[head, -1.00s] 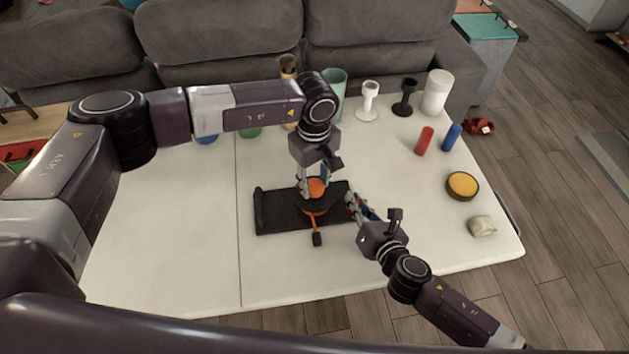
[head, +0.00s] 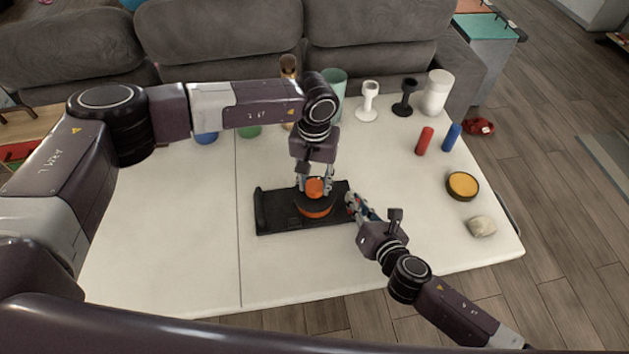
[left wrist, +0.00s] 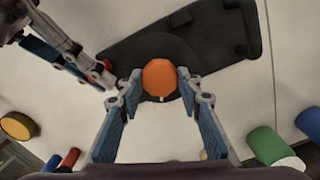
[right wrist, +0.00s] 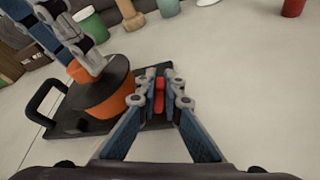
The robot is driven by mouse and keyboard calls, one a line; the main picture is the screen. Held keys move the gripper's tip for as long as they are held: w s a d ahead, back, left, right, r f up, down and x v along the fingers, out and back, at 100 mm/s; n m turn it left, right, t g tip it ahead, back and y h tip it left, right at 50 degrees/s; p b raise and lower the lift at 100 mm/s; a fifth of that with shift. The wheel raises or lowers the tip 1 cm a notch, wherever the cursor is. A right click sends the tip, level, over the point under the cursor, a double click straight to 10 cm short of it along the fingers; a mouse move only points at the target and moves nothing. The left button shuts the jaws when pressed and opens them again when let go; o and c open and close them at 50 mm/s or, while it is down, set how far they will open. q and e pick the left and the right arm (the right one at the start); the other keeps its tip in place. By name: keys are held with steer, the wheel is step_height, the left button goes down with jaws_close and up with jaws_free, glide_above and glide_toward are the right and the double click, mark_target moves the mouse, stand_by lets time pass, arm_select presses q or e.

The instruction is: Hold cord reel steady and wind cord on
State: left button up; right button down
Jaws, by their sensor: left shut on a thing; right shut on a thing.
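The cord reel (head: 316,210) has an orange drum between black discs and sits on a black base board (head: 277,213). My left gripper (head: 314,187) comes down from above and is shut on the orange knob (left wrist: 160,78) on top of the reel. My right gripper (head: 355,203) is low at the board's right end. Its fingers are shut on a small red piece (right wrist: 159,96) at the board, beside the drum (right wrist: 117,98). Orange cord shows around the drum; no loose length is visible on the table.
A yellow-topped round tin (head: 462,185), a pale stone (head: 482,226), a red cylinder (head: 424,141) and a blue cylinder (head: 452,137) stand on the right. Cups and goblets line the back edge. The front and left of the white table (head: 180,240) are clear.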

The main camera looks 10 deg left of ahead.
arm_select(q)
steer(key=shift+a+m, duration=0.1)
steer(key=shift+m, duration=0.5)
arm_select(e)
steer(key=shift+d, duration=0.1)
arm_select(q)
steer(key=o, duration=1.2)
steer(key=shift+c, duration=0.2)
steer(key=shift+r, duration=0.1)
step_height(320, 180, up, 12)
arm_select(e)
steer(key=c, duration=2)
jaws_free()
